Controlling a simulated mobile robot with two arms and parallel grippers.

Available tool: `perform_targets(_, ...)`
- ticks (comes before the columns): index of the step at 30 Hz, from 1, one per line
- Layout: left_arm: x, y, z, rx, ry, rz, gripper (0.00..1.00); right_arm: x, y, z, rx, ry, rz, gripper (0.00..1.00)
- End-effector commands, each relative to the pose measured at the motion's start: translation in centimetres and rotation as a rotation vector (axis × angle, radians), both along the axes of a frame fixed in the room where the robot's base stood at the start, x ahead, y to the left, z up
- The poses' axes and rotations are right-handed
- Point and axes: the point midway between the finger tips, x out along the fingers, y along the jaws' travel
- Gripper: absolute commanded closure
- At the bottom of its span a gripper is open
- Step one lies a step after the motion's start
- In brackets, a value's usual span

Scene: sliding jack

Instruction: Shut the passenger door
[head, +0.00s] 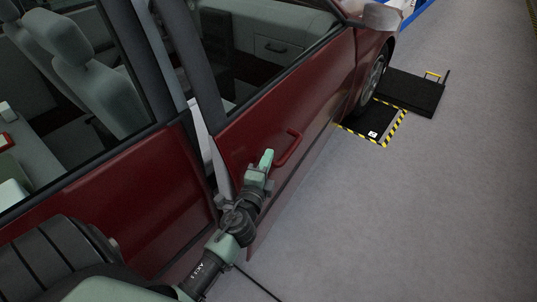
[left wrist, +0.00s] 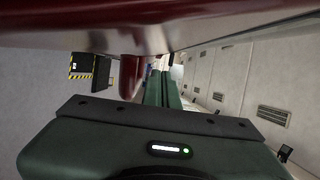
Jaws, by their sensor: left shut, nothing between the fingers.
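The passenger door (head: 285,105) is the dark red front door of the car in the head view. It stands slightly ajar, with a gap along its rear edge showing a pale pillar. Its red handle (head: 288,147) sticks out from the outer panel. My left gripper (head: 266,160) is shut and empty, in front of the door's outer face just left of the handle. In the left wrist view its green fingers (left wrist: 162,88) are together, and a red part, likely the handle (left wrist: 130,77), shows beside them. I cannot tell whether they touch. My right gripper is not in view.
The red rear door (head: 110,195) lies to the left. Beyond the front wheel (head: 374,78) is a black plate with yellow-black striped edges (head: 385,125) and a black ramp (head: 412,92). The grey floor (head: 430,220) to the right is clear.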

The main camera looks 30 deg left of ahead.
Motion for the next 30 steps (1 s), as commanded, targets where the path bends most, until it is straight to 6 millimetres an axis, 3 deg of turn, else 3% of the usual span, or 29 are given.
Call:
perform_targets(4,-0.2,-0.2,0.0,-0.001,-0.001,-0.001,1.00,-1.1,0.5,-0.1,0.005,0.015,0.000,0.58)
perform_targets(15,-0.3,0.0,0.0,0.000,-0.001,0.000,1.00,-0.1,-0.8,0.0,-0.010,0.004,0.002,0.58)
perform_targets(17,-0.3,0.6,-0.1,0.001,0.001,0.000,1.00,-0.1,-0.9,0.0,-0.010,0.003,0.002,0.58)
perform_targets(24,-0.5,5.9,-0.2,0.005,0.003,0.005,1.00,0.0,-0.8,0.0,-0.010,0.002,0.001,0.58)
perform_targets(30,-0.6,7.5,0.0,0.000,-0.001,0.002,1.00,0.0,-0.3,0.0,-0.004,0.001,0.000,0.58)
